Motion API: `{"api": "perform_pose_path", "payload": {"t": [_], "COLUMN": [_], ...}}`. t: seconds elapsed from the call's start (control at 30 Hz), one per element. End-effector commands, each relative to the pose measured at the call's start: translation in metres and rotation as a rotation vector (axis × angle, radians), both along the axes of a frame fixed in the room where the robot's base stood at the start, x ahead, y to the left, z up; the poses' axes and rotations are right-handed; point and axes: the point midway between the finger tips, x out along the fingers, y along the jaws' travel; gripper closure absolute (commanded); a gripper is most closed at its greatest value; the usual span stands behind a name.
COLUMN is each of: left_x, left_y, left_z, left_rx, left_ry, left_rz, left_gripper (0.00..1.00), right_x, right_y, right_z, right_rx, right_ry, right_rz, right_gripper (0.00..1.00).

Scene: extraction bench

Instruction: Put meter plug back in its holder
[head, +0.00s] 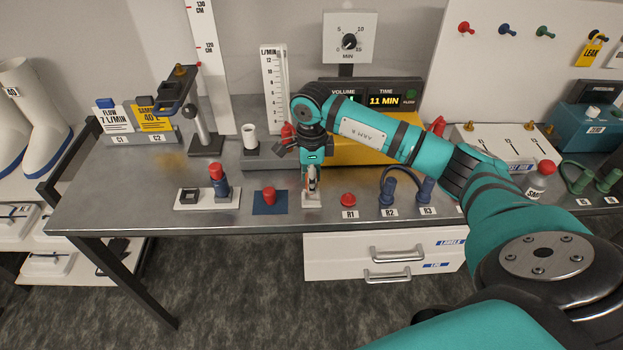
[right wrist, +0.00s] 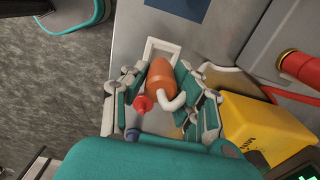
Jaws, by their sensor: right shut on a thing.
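The meter plug (right wrist: 160,73), an orange-brown body with a white bent tube, is between the fingers of my right gripper (right wrist: 160,95), which is shut on it. In the head view the right gripper (head: 311,170) points down over the bench with the plug (head: 311,181) partly hidden by its fingers. A small white square holder (head: 312,203) is directly below; its pale frame (right wrist: 163,46) shows just past the plug in the right wrist view. I cannot tell whether the plug's lower end touches or is inside it. My left gripper is not in view.
A red plug (head: 269,196) on a blue mat stands left of the holder. A yellow meter box (head: 365,150) stands behind. The bench front edge is close.

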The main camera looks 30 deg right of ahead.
Motion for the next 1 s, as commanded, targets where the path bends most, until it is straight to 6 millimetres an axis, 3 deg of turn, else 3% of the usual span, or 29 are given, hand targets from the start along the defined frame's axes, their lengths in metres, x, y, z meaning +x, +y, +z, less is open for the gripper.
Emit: {"api": "perform_pose_path", "payload": {"t": [1.0], "left_x": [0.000], "left_y": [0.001], "left_z": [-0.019], "left_rx": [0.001], "left_ry": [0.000], "left_rz": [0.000], "left_gripper": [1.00], "right_x": [0.000], "right_y": [0.000], "right_z": [-0.023], "right_rx": [0.000], "right_ry": [0.000], "right_rz": [-0.001], "right_gripper": [1.00]}}
